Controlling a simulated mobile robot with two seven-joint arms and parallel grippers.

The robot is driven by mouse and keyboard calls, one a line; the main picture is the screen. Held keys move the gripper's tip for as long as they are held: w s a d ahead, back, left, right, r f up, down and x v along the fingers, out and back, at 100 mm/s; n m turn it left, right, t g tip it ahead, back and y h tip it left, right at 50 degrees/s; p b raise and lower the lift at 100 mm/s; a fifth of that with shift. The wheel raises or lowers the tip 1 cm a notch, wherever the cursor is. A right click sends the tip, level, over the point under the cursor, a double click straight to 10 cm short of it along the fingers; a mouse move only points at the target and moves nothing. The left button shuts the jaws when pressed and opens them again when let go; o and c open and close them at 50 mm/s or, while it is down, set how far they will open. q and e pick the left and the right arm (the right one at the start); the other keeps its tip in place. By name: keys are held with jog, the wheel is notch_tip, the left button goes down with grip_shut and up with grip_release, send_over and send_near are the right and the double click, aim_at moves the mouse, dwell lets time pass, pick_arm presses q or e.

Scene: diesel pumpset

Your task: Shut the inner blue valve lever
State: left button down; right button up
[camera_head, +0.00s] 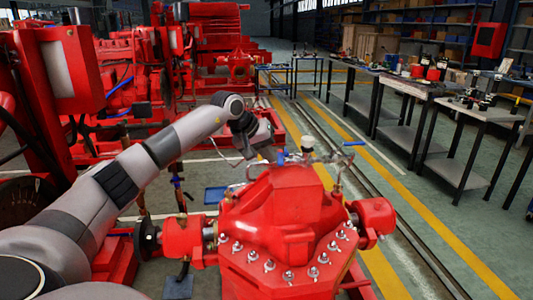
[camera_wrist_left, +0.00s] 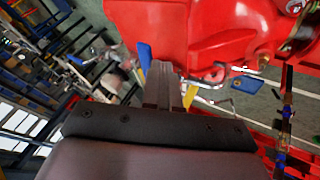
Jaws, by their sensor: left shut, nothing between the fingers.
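My left gripper (camera_head: 272,153) reaches in from the left above the far side of the red pump (camera_head: 290,203). Its fingers are shut with nothing between them. In the left wrist view the shut fingers (camera_wrist_left: 163,82) point at the red casing (camera_wrist_left: 180,35). A blue lever (camera_head: 282,158) sits on the pipe fitting right by the fingertips; a blue lever (camera_wrist_left: 145,56) also shows just left of the fingers in the wrist view. Whether they touch is unclear. A second blue lever (camera_head: 354,144) sticks out at the right end of the same pipework. My right gripper is not in view.
A pale knob (camera_head: 307,143) stands on the pipework between the two levers. Another blue-handled valve (camera_head: 177,182) is at the left, below my arm. Red machinery (camera_head: 85,75) fills the left; workbenches (camera_head: 410,88) stand at the right beyond open floor.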

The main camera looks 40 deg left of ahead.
pick_arm(q)
jog(key=shift+w+d+p, duration=0.3)
jog(key=shift+w+d, duration=0.15)
jog(key=shift+d, duration=0.25)
jog(key=shift+s+r, duration=0.1)
jog(key=shift+s+r, duration=0.15)
jog(key=shift+r, duration=0.1)
jog(key=v, duration=0.6)
jog(key=shift+s+a+b, duration=0.2)
jog(key=shift+b, duration=0.25)
jog(key=shift+d, duration=0.1)
